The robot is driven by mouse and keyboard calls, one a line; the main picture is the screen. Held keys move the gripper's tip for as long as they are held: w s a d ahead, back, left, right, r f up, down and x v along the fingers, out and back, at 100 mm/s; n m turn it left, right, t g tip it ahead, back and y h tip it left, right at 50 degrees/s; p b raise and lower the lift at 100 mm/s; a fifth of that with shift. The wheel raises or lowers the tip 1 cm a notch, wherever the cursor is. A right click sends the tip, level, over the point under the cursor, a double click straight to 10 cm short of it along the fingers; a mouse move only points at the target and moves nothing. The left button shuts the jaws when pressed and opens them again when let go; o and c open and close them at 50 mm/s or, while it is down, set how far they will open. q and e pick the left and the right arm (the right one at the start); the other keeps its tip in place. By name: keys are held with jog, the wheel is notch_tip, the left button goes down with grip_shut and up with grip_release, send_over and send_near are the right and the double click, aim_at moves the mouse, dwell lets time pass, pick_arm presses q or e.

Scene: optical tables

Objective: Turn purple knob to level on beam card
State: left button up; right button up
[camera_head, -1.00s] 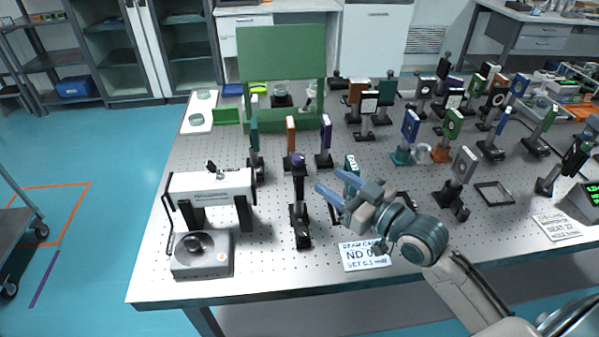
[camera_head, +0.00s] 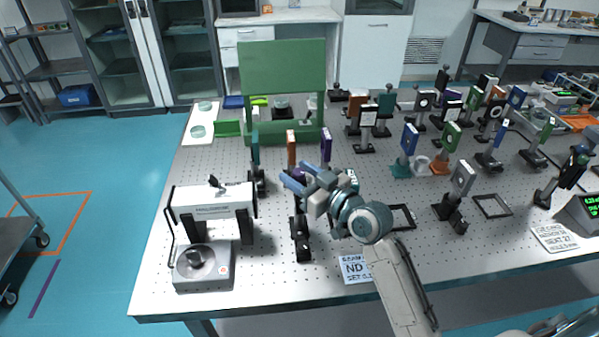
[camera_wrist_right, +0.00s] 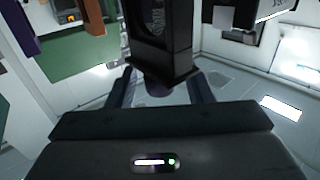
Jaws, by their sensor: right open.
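The purple knob (camera_wrist_right: 158,89) shows at the end of a black holder (camera_wrist_right: 160,62) in the right wrist view. My right gripper (camera_wrist_right: 161,93) is open, with one finger on each side of the knob; I cannot tell whether they touch it. In the head view my right gripper (camera_head: 293,181) is at the top of the black post (camera_head: 301,235), and the knob is mostly hidden behind it. The white beam card (camera_head: 354,269) lies on the table's front part. My arm covers its right side, and only parts such as "ND" are readable. My left gripper is not in view.
A white laser housing (camera_head: 213,200) and a round-topped grey unit (camera_head: 203,266) stand left of the post. Several coloured optic mounts, such as an orange one (camera_head: 291,150), stand just behind. A meter with green digits (camera_head: 590,203) is at the right edge.

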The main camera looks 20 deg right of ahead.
jog(key=c, duration=1)
jog(key=m+h+p, duration=0.1)
jog(key=h+p, duration=0.1)
jog(key=m+t+h+p, duration=0.1)
jog(key=p, duration=0.1)
jog(key=shift+a+r+m+h, duration=0.1)
jog(key=shift+r+m+h, duration=0.1)
jog(key=shift+m+h, duration=0.15)
jog(key=shift+f+m+h+p, duration=0.15)
jog(key=shift+m+h+p, duration=0.1)
jog(key=shift+h+p, duration=0.3)
jog(key=shift+f, duration=0.1)
jog(key=o, duration=1)
